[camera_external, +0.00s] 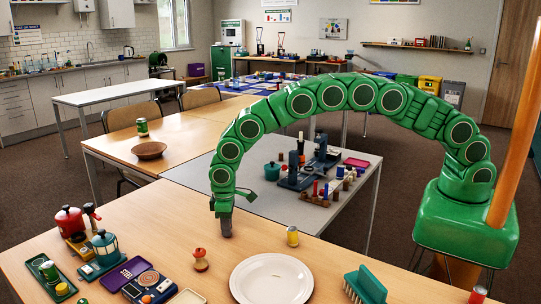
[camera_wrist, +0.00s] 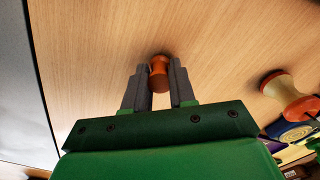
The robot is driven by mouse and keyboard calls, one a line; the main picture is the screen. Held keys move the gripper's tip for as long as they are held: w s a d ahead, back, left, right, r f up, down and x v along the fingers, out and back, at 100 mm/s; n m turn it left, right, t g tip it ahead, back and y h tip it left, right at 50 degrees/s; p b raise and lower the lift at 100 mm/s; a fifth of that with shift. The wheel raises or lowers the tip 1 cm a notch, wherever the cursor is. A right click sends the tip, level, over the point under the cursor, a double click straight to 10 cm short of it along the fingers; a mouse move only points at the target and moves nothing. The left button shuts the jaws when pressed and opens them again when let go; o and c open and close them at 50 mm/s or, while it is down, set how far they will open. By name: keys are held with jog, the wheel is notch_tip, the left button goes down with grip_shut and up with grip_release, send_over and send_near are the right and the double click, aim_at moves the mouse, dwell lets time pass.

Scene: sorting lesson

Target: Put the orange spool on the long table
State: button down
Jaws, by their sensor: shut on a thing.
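The small orange spool (camera_wrist: 159,74) is between my gripper's jaws (camera_wrist: 159,80) in the wrist view. My gripper is shut on it, with a finger on each side. In the external view my gripper (camera_external: 226,228) points down at the front wooden table (camera_external: 330,240), near its far edge, and hides the spool. Wood fills the background of the wrist view; I cannot tell whether the spool touches it. Another spool-shaped thing, red-orange with a cream middle (camera_external: 201,260), stands nearby; it also shows in the wrist view (camera_wrist: 290,97). Which table is the long one is not clear.
A white plate (camera_external: 271,279), a yellow can (camera_external: 292,236) and a teal brush (camera_external: 366,285) are on the front table. Toy stoves and trays crowd its left. A grey table (camera_external: 262,205) with blue devices (camera_external: 299,178) lies behind. Bare wood surrounds my gripper.

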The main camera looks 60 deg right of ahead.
jog(key=c, duration=0.9)
grip_release()
jog(key=shift+f, duration=0.15)
notch_tip(320, 180, up, 12)
jog(key=shift+r, duration=0.2)
